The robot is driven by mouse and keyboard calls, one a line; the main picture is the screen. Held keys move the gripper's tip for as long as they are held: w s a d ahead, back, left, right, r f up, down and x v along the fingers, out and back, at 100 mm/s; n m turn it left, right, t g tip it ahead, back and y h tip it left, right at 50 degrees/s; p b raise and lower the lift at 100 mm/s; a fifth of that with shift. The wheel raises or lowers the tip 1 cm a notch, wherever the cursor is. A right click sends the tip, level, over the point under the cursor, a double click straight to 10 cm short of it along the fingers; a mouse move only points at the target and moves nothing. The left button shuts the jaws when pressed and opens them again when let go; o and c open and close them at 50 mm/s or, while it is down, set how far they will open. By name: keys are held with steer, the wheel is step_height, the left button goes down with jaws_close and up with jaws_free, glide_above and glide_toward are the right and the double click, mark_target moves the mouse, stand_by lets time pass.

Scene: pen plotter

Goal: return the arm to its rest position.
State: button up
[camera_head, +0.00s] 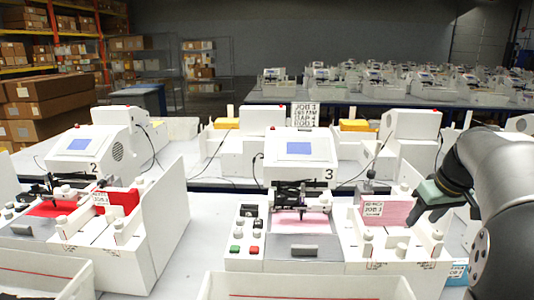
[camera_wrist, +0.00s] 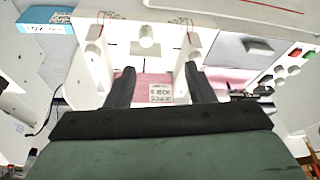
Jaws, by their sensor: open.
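My gripper (camera_head: 428,210) is at the right in the head view, beside the right end of plotter 3. In the wrist view its two dark fingers (camera_wrist: 159,85) stand apart with nothing held between them. Plotter 3 (camera_head: 304,170) is a white machine with a blue screen, a pink sheet (camera_head: 300,217) under its pen carriage, and green and red buttons. A pink block of sheets (camera_head: 385,211) with a printed label stands in its right-hand holder. The label (camera_wrist: 160,93) shows beyond the fingers in the wrist view. Contact between gripper and machine cannot be told.
Plotter 2 (camera_head: 85,158) with red sheets stands at the left. A white open tray (camera_head: 305,288) lies in front. A blue box (camera_head: 457,272) sits at the lower right, partly behind my arm. More machines fill the tables behind. Shelves with cartons (camera_head: 45,92) stand at the back left.

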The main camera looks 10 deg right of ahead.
steer(key=s+a+f+g, duration=0.1)
steer(key=a+f, duration=0.1)
steer(key=a, duration=0.4)
steer(key=s+a+f, duration=0.2)
steer(key=a, duration=0.4)
steer(key=s+a+f+g, duration=0.1)
steer(key=s+a+f, duration=0.5)
steer(key=s+a, duration=0.2)
steer(key=s+a+f+g, duration=0.1)
steer(key=s+a+f, duration=0.5)
steer(key=s+a, duration=0.2)
steer(key=shift+s+f+g, duration=0.3)
steer(key=shift+s+g, duration=0.1)
steer(key=shift+s, duration=0.6)
